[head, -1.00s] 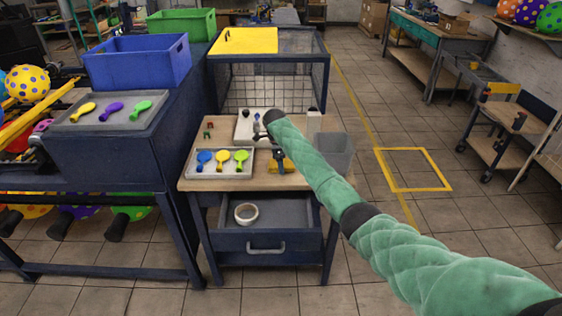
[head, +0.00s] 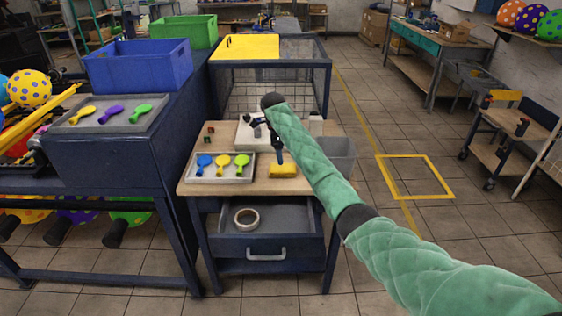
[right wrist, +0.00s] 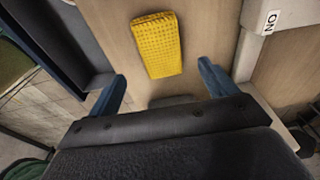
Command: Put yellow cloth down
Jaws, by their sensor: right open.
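The yellow cloth (head: 284,171) is a folded, waffle-textured block lying on the wooden tabletop (head: 300,185), near its front right edge. In the right wrist view the cloth (right wrist: 157,45) lies flat, ahead of and between my fingers, apart from them. My right gripper (head: 279,157) is above the table, just behind the cloth in the head view; the right wrist view shows its two blue fingers (right wrist: 165,90) spread wide with nothing between them. My left gripper is not in view.
A grey bin (head: 337,158) stands at the table's right side. The drawer (head: 262,240) below is open with a tape roll (head: 247,218). A wire cage (head: 270,95) stands behind.

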